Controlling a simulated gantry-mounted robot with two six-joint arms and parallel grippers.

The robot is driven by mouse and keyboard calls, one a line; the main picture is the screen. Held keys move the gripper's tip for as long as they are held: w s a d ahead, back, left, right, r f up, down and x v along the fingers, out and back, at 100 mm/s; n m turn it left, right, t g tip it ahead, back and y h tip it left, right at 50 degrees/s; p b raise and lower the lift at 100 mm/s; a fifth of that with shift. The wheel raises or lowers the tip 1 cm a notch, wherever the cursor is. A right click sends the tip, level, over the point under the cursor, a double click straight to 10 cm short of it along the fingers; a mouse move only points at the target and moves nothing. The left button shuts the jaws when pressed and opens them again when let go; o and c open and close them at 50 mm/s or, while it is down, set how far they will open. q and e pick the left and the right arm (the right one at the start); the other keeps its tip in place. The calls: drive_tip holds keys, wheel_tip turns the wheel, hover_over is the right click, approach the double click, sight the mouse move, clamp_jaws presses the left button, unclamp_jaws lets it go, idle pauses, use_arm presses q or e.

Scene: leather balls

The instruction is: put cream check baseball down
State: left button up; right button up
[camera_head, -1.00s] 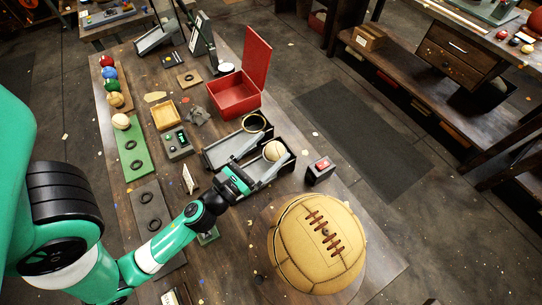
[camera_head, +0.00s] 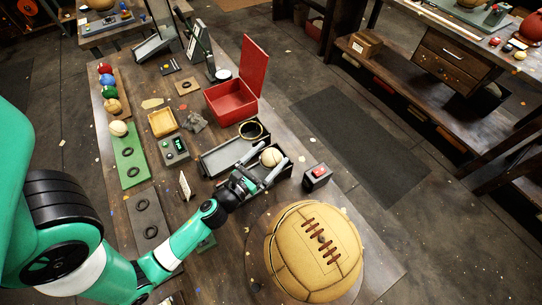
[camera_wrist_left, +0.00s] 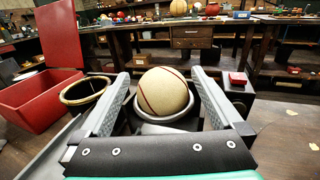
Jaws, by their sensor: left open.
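A cream ball with a dark red seam (camera_head: 271,157), likely the cream check baseball, sits in a grey ring-shaped seat at the right end of a dark tray (camera_head: 222,158). The ball (camera_wrist_left: 162,91) and its seat (camera_wrist_left: 190,119) also show in the left wrist view. My left gripper (camera_head: 275,152) is open, its fingers on either side of the ball. In the left wrist view, gaps show between the ball and both fingers (camera_wrist_left: 162,85). My right gripper is not in view.
Another cream ball (camera_head: 118,128) rests on a green board (camera_head: 128,168). An open red box (camera_head: 232,100) stands behind the tray. A brass ring (camera_head: 250,130), a red-button box (camera_head: 317,175) and a large laced tan ball (camera_head: 315,252) are close by.

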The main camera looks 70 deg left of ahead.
use_arm(q)
drive_tip(key=x, duration=0.4)
drive_tip(key=shift+d, duration=0.1)
drive_tip(key=shift+c, duration=0.7)
drive_tip(key=c, duration=1.4)
drive_tip(key=shift+r+p, duration=0.15)
drive_tip(key=shift+p, duration=0.2)
wheel_tip(320, 180, up, 18)
drive_tip(key=p, duration=1.7)
drive_tip(key=shift+p, duration=0.4)
